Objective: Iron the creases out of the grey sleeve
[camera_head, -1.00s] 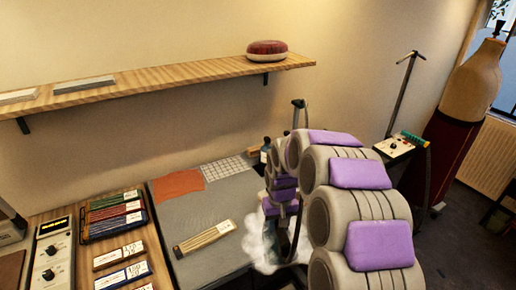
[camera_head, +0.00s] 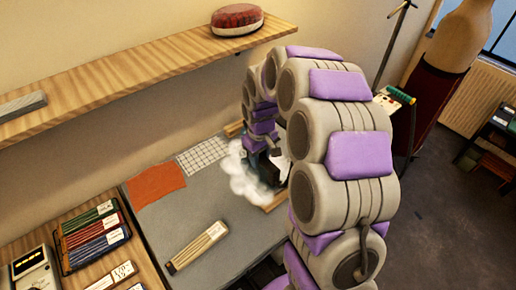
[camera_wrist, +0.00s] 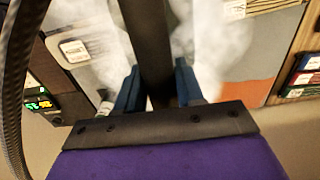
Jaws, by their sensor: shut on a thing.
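My gripper (camera_wrist: 160,88) shows in the wrist view as two blue fingers, shut on the dark handle (camera_wrist: 150,40) of what seems to be a steaming iron. White steam rises on both sides of the handle. In the head view, my arm reaches down to the table, and a steam cloud (camera_head: 247,172) hangs around its end. The gripper and held tool are mostly hidden there by steam and my arm. I cannot make out the grey sleeve or its creases. A grey work surface (camera_head: 165,225) lies left of the steam.
An orange cloth (camera_head: 156,186) and a white gridded sheet (camera_head: 203,156) lie on the grey surface, with a bundle of labelled strips (camera_head: 197,247) in front. A rack of coloured strips (camera_head: 92,236) stands left. A shelf (camera_head: 130,65) holding a red cushion (camera_head: 237,19) overhangs the back.

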